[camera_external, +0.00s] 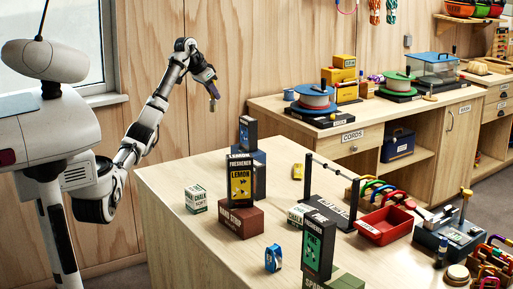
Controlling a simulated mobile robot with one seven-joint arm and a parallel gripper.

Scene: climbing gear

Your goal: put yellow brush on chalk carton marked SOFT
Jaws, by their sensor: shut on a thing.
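My gripper (211,88) is raised in the air, to the left of centre and well above the table. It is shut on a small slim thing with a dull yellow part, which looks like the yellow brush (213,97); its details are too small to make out. The white and green chalk carton marked SOFT (196,200) stands upright near the left end of the table. It is below my gripper and apart from it, and its top looks bare. A second chalk carton (297,216) stands further right, partly hidden, its marking unclear.
A small yellow thing (298,171) lies behind.

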